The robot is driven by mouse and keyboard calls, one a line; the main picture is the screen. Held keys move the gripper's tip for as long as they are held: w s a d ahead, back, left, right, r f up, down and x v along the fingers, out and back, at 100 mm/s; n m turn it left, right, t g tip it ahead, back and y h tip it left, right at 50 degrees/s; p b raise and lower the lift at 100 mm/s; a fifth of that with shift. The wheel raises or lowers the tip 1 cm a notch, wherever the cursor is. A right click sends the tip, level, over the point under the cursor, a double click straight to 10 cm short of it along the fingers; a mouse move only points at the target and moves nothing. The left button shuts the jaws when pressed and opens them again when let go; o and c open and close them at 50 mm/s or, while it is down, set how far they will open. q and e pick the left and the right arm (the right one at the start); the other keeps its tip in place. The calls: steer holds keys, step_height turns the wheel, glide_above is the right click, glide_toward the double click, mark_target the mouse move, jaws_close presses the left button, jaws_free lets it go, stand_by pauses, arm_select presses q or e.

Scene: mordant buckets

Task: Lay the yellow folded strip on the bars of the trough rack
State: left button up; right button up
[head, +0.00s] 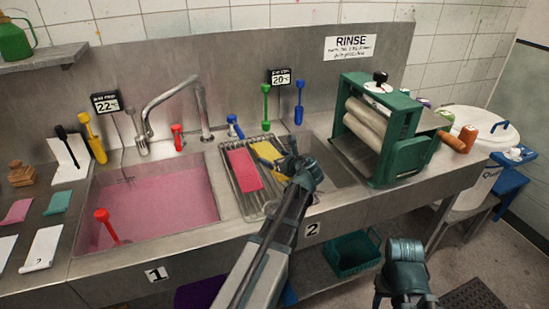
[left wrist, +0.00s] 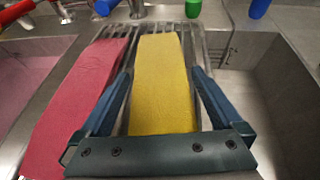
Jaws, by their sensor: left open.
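The yellow folded strip (head: 266,151) lies on the bars of the trough rack (head: 251,206), to the right of a pink strip (head: 244,170). In the left wrist view the yellow strip (left wrist: 163,90) runs lengthwise between the two fingers of my left gripper (left wrist: 161,76), with the rack bars (left wrist: 207,50) showing beside it. My left gripper (head: 285,158) is open, one finger on each side of the strip, and does not grip it. My right gripper (head: 403,262) is low at the bottom right, away from the rack; its jaws are unclear.
A basin of pink liquid (head: 150,205) is left of the rack, with a red-handled tool in it. A faucet (head: 180,85) stands behind. A green roller press (head: 385,130) stands right of the rack. A teal crate (head: 352,256) sits below the counter.

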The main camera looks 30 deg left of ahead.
arm_select(q)
steer(key=p+v, duration=0.4)
steer(key=v, duration=0.8)
steer(key=shift+s+r+p, duration=0.1)
steer(key=shift+r+p, duration=0.15)
steer(key=shift+p, duration=0.05)
steer(key=shift+s+d+r, duration=0.2)
steer(key=shift+s+d, duration=0.15)
steer(key=shift+d, duration=0.2)
arm_select(e)
step_height(320, 180, up, 5)
steer(key=shift+r, duration=0.1)
